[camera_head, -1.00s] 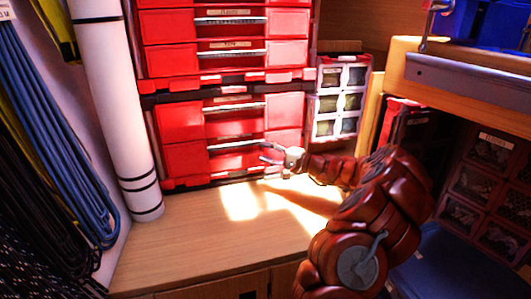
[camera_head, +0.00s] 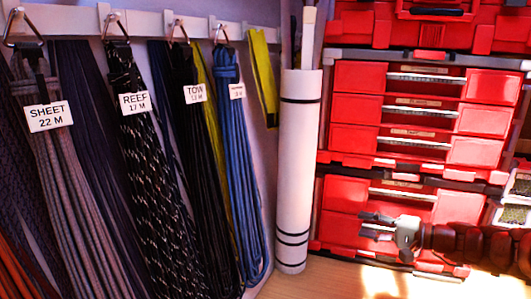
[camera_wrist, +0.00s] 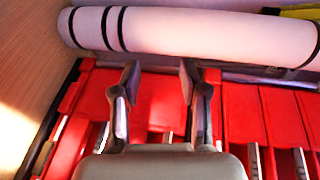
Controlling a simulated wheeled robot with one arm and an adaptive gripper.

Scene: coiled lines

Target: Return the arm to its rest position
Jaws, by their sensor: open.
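My gripper (camera_head: 374,224) is at the lower right in the head view, in front of the lowest red drawers (camera_head: 348,195). Its two fingers point left and stand apart with nothing between them. My reddish-brown arm reaches in from the right edge. In the wrist view, my gripper (camera_wrist: 159,78) is open and empty, with red drawer fronts (camera_wrist: 160,102) beyond the fingers. The gap between fingers and drawers cannot be told.
A white rolled tube (camera_head: 300,165) stands upright left of the drawers and crosses the top of the wrist view (camera_wrist: 190,30). Coiled lines hang on a wall rail (camera_head: 150,22), including a blue coil (camera_head: 236,170). The wooden bench top (camera_head: 335,278) looks clear.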

